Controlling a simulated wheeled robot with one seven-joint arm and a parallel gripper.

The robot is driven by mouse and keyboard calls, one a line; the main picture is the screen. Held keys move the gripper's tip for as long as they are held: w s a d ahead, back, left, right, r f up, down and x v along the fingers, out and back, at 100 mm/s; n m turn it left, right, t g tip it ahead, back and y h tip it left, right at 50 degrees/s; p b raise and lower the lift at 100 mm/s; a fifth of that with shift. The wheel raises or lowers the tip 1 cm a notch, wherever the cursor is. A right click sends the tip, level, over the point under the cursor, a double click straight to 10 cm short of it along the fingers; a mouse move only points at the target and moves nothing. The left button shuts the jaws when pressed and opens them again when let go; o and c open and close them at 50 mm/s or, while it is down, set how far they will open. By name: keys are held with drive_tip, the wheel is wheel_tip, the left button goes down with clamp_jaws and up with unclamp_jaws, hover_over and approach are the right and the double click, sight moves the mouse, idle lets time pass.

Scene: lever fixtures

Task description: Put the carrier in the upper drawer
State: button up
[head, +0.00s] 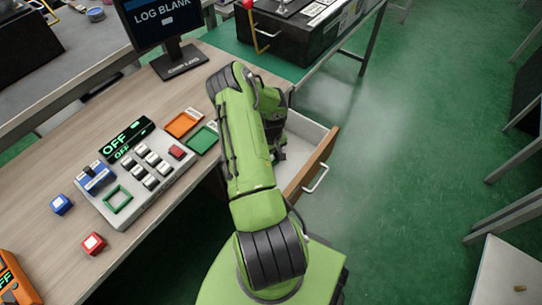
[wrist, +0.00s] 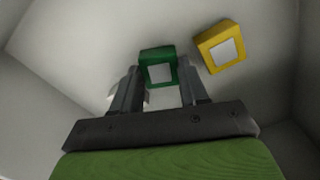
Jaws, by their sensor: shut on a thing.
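In the wrist view my gripper (wrist: 160,80) is shut on a green block (wrist: 150,54) with a pale square on its face. The block appears to be the carrier, and it is inside a pale drawer interior (wrist: 60,45). I cannot tell whether it touches the drawer bottom. In the head view the drawer (head: 318,158) stands open under the table's right end, with a wooden front and metal handle. My arm reaches over it and hides my gripper and the block there. Whether this is the upper drawer cannot be told.
A yellow block (wrist: 221,47) lies right of the green one in the drawer. On the table (head: 55,150) are a button panel (head: 148,168), an orange tray (head: 183,124), a green tray (head: 203,140), a blue cube (head: 61,204), a red cube (head: 93,243) and a monitor (head: 160,20).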

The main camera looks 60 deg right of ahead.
sight(272, 158)
drive_tip(key=o, duration=0.5)
drive_tip(key=shift+o, duration=0.2)
wheel_tip(272, 158, up, 12)
drive_tip(key=p, duration=0.3)
drive_tip(key=shift+r, duration=0.15)
